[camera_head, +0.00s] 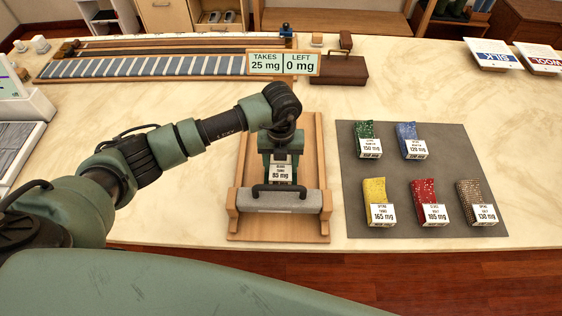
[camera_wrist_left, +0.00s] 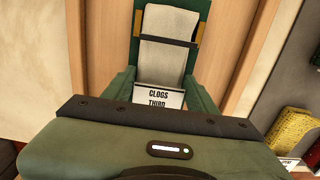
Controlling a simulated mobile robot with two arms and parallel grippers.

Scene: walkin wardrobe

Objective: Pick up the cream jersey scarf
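A pale cream-grey cloth piece, apparently the scarf (camera_wrist_left: 168,55), shows in the left wrist view with a dark band across it and a white label at its near end. In the head view its label (camera_head: 282,174) reads 85 mg, and most of the cloth is hidden by my arm. My left gripper (camera_head: 281,165) points down over the wooden board, its green fingers on either side of the piece. I cannot tell whether they press on it. The label in the wrist view seems to read "CLOGS THIRD". My right gripper is not in view.
A grey bar with a black handle (camera_head: 282,201) crosses the wooden board (camera_head: 240,228) in front of my gripper. A grey mat (camera_head: 465,150) on the right holds several labelled swatches. A striped rack (camera_head: 150,66) lies behind.

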